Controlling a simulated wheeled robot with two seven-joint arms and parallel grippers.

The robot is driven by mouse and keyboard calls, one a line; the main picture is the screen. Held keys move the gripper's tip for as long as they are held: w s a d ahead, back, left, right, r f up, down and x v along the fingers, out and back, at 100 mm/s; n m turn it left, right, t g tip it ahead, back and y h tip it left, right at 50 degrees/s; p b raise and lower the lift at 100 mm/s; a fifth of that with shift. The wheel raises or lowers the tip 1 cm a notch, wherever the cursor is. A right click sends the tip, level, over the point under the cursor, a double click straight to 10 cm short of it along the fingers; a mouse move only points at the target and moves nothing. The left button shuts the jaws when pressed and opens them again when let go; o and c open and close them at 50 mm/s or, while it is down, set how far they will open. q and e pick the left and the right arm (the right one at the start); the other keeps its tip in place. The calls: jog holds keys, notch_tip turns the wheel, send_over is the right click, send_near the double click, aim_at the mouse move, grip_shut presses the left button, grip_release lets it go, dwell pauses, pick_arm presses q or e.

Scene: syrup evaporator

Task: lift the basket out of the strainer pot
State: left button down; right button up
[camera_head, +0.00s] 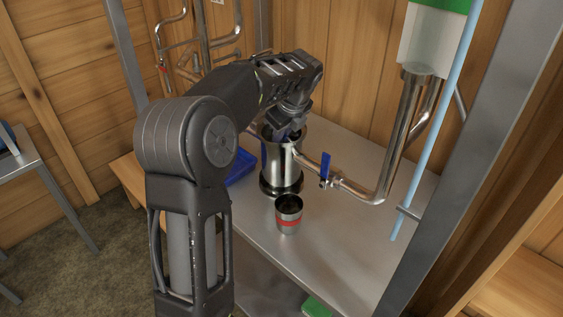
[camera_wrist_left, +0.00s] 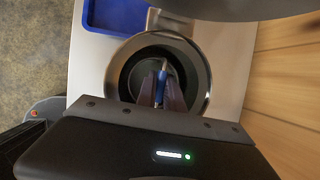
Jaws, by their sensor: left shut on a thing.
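The strainer pot (camera_head: 283,168) is a shiny steel cylinder standing upright on the metal table, with a dark base and a side pipe. My left gripper (camera_head: 289,132) reaches down into its open top from above. In the left wrist view the pot's rim (camera_wrist_left: 204,75) forms a ring around the gripper's fingers (camera_wrist_left: 162,92). The fingers are shut on a narrow blue-grey piece (camera_wrist_left: 163,72), which appears to be the basket's handle. The basket's body is mostly hidden in the dark interior, and I cannot tell its height in the pot. My right gripper is not in view.
A steel cup with a red band (camera_head: 288,214) stands in front of the pot. A pipe with a blue-handled valve (camera_head: 326,168) runs right from the pot. A blue tray (camera_head: 240,167) lies left of it. A metal post (camera_head: 460,160) stands at right.

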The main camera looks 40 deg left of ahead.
pick_arm(q)
jog(key=shift+r, duration=0.1)
dwell(0.5)
jog(key=shift+r, duration=0.85)
notch_tip(320, 180, up, 17)
jog(key=p, duration=0.6)
jog(key=s+a+b, duration=0.1)
jog(key=s+b, duration=0.1)
jog(key=s, duration=1.6)
jog(key=shift+a+f, duration=0.3)
jog(key=shift+f, duration=0.15)
jog(key=shift+w, duration=0.1)
